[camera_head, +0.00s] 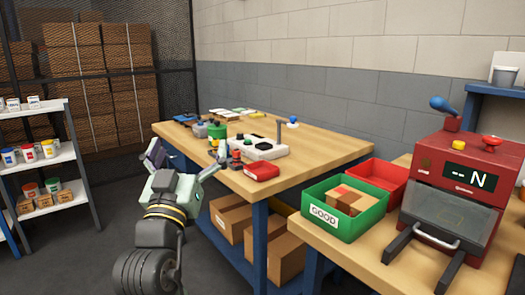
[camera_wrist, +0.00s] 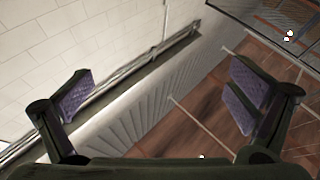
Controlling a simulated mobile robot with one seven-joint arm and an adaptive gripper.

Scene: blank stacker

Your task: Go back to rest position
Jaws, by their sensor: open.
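My gripper (camera_head: 188,152) is raised in front of the left end of the wooden workbench (camera_head: 318,148) in the head view. Its two fingers are spread wide apart with nothing between them. In the wrist view the open gripper (camera_wrist: 160,95) shows purple pads on both sides, with only pale wall and a brown area far behind. From the head view it overlaps the bench edge in the picture; I cannot tell the exact gap.
A green bin (camera_head: 345,226) marked GOOD holds brown blocks, beside a red bin (camera_head: 378,177). A red machine (camera_head: 458,165) stands at right. A red object (camera_head: 262,172) lies near the bench edge. White shelves (camera_head: 45,165) stand at left. Floor between is clear.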

